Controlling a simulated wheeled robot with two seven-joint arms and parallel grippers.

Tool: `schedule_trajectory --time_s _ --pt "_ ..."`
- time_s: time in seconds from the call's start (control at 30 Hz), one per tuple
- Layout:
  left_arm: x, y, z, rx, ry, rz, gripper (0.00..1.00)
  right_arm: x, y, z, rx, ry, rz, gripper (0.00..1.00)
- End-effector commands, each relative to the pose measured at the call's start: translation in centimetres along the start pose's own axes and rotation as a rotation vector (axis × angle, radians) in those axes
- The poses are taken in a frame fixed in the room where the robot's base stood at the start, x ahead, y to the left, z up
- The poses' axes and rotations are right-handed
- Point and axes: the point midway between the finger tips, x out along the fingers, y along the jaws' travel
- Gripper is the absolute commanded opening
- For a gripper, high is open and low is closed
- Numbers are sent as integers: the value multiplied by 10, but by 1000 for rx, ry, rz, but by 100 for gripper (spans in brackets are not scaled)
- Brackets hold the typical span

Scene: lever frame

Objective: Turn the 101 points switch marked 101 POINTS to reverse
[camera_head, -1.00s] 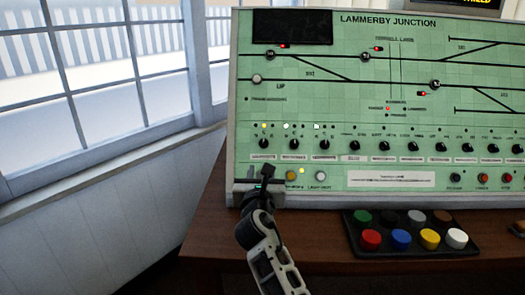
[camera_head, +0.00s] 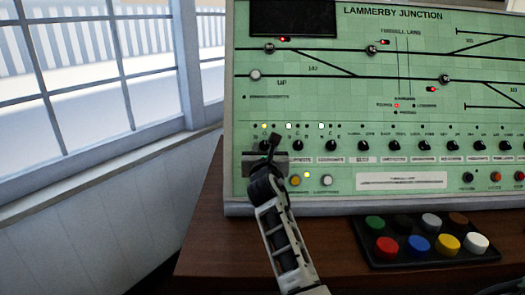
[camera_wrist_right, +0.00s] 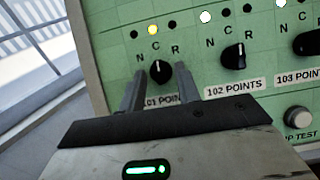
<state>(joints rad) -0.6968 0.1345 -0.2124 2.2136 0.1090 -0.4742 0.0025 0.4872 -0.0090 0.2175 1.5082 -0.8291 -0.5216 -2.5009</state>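The 101 POINTS switch (camera_wrist_right: 160,72) is a black knob on the green panel, with N, C and R around it. Its pointer mark is at the top, near C. The middle lamp (camera_wrist_right: 153,29) above it glows yellow; the two beside it are dark. My right gripper (camera_wrist_right: 159,70) is open, with one finger on each side of the knob; whether they touch it I cannot tell. In the head view my right gripper (camera_head: 274,142) is in front of the panel's lower left and partly hides this switch. My left gripper is not in view.
The 102 POINTS switch (camera_wrist_right: 233,57) is close to the right finger, with the 103 POINTS switch (camera_wrist_right: 308,42) beyond it. A black tray (camera_head: 376,258) with coloured buttons lies on the wooden desk (camera_head: 230,232). A window (camera_head: 95,70) is at the left.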

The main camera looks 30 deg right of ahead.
Motion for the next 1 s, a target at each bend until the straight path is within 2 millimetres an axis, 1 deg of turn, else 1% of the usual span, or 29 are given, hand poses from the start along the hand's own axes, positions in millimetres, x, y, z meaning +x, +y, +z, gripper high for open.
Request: schedule_trajectory --time_s 0.13,0.23,0.27,0.63,0.83,1.0 --pt "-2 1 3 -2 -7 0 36 0 0 0 0 0 0 33" --pt "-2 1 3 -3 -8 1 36 0 0 0 0 0 0 5" --pt "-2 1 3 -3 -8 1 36 0 0 0 0 0 0 0" --pt "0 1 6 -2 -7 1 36 0 1 -1 27 0 -16 0" --pt "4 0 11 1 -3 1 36 0 2 -2 116 -1 -63 0" --pt "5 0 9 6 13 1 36 0 4 -1 236 0 -125 0"
